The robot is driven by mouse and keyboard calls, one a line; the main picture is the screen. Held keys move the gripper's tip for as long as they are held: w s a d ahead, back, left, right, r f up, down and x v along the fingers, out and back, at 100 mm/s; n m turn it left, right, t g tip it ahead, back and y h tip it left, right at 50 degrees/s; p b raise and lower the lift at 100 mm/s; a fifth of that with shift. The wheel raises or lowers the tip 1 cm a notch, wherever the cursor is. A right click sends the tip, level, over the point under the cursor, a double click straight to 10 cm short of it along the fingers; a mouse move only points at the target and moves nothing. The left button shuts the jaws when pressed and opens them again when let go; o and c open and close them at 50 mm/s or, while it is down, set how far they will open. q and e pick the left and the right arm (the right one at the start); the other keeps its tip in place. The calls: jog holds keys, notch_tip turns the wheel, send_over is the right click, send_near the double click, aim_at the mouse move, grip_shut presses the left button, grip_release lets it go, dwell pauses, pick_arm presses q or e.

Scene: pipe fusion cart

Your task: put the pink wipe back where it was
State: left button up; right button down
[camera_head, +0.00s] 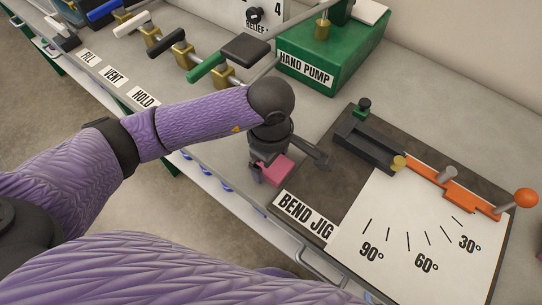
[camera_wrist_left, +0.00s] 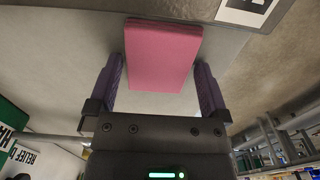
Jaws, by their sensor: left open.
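The pink wipe (camera_head: 276,170) is a flat, folded pad on the grey bench top, just left of the bend jig board (camera_head: 345,187). My left gripper (camera_head: 268,174) points down over it and partly hides it in the head view. In the left wrist view the wipe (camera_wrist_left: 162,50) lies between the two spread purple fingers of my left gripper (camera_wrist_left: 160,72) and extends past their tips. A narrow gap shows on each side, so the gripper is open and not clamped on it. My right gripper is not in view.
The bend jig's dark slide and orange lever (camera_head: 455,190) lie to the right. The green hand pump (camera_head: 330,60) stands behind. Valves with coloured handles (camera_head: 205,68) line the bench at the upper left. The bench's front edge, with a rail (camera_head: 320,264), is close by.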

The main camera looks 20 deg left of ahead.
pick_arm(q)
notch_tip(320, 180, up, 12)
jog(key=p, duration=0.2)
jog(key=shift+r, duration=0.15)
